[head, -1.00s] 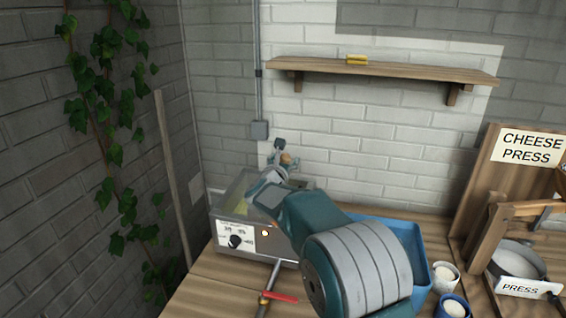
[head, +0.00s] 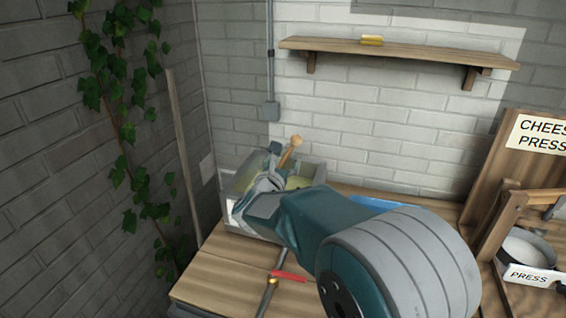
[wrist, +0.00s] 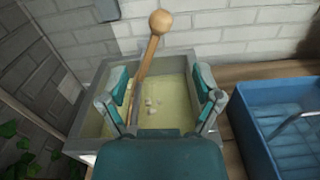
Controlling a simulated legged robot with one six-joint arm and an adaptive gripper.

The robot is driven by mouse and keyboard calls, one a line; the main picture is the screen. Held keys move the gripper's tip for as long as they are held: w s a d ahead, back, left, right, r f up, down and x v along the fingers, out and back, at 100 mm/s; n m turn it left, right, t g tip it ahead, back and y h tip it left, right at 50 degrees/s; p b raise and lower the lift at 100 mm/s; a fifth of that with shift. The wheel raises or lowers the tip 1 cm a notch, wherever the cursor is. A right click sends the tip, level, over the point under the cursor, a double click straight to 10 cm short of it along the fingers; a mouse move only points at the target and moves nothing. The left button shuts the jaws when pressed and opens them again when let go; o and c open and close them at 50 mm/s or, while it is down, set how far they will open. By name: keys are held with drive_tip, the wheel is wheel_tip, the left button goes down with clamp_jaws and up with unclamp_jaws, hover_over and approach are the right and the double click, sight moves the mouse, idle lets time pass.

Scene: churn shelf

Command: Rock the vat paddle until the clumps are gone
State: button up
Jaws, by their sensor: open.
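The vat (wrist: 88,119) is a grey box holding pale yellow liquid. A few small white clumps (wrist: 151,108) lie in it, near the middle. The vat also shows at the left end of the bench in the head view (head: 318,174). The wooden paddle (wrist: 148,58) has a round knob and leans to the right at the top; its lower end is hidden by my wrist. The knob shows in the head view (head: 297,141). My gripper (wrist: 160,90) is open over the vat. The paddle's shaft appears between its fingers, nearer the left one; I cannot tell whether they touch.
A blue bin (wrist: 250,125) stands right of the vat. A red-handled tap (head: 290,276) is at the bench front. A cheese press (head: 525,252) stands at the right. Ivy hangs on the left wall.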

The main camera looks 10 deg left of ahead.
drive_tip(key=shift+d, duration=0.1)
drive_tip(key=c, duration=0.5)
drive_tip(key=shift+w+d+n, duration=0.3)
drive_tip(key=shift+d+n, duration=0.1)
drive_tip(key=shift+d, duration=0.05)
drive_tip(key=c, duration=0.5)
drive_tip(key=d+n+y, duration=0.1)
drive_tip(key=d+n, duration=0.1)
drive_tip(key=n, duration=0.1)
drive_tip(key=w+d+n+t+y, duration=0.1)
drive_tip(key=d+n, duration=0.1)
drive_tip(key=w+d+n+t+y, duration=0.1)
drive_tip(key=d+n, duration=0.2)
drive_tip(key=shift+w+r+n+y, duration=0.1)
drive_tip(key=shift+w+n+y, duration=0.1)
drive_tip(key=shift+n+y, duration=0.15)
clamp_jaws()
drive_tip(key=s+d+f+n+g+y, duration=0.2)
drive_tip(key=d+f+n+y, duration=0.4)
drive_tip(key=n, duration=0.6)
drive_tip(key=w+a+r+y, duration=0.2)
drive_tip(key=w+a+r, duration=0.2)
drive_tip(key=w+a, duration=0.4)
drive_tip(key=shift+w+a+r+n+g, duration=0.35)
drive_tip(key=shift+a+n, duration=0.1)
drive_tip(key=shift+a, duration=0.45)
